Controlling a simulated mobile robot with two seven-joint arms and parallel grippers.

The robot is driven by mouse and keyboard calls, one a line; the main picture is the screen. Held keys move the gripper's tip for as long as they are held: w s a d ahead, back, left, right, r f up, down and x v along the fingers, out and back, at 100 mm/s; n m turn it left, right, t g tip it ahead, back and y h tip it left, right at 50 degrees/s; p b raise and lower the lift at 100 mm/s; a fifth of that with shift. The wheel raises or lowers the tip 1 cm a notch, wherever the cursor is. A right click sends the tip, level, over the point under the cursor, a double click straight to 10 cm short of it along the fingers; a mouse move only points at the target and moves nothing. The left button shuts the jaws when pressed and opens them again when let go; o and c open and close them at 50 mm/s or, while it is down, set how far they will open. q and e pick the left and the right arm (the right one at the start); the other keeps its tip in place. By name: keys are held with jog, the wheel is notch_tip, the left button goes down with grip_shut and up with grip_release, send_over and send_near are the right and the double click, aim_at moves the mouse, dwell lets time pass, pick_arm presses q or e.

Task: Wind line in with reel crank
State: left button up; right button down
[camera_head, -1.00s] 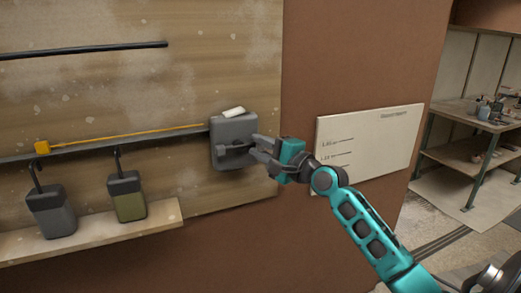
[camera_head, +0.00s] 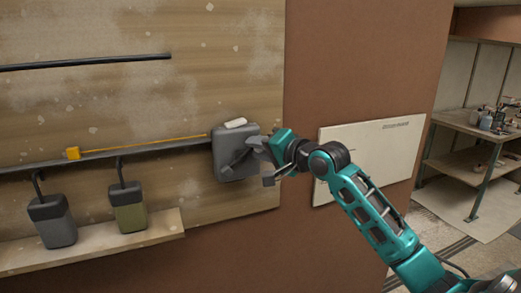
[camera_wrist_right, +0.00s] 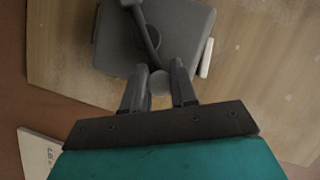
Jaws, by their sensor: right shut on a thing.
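A grey reel box (camera_head: 229,166) is mounted on the wooden board. My right gripper (camera_head: 256,150) is in front of it. In the right wrist view my right gripper's fingers (camera_wrist_right: 158,80) are shut on the knob of the dark crank arm (camera_wrist_right: 143,28), in front of the reel box (camera_wrist_right: 175,30). The knob is partly hidden by the fingers. My left gripper is not in view.
A dark bar (camera_head: 85,63) crosses the board above. A white panel (camera_head: 372,155) is on the brown wall; a workbench (camera_head: 470,125) stands at far right.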

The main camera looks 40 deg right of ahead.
jog(key=shift+a, duration=0.15)
jog(key=c, duration=0.9)
grip_release()
jog(key=b+v, duration=0.1)
jog(key=v, duration=1.2)
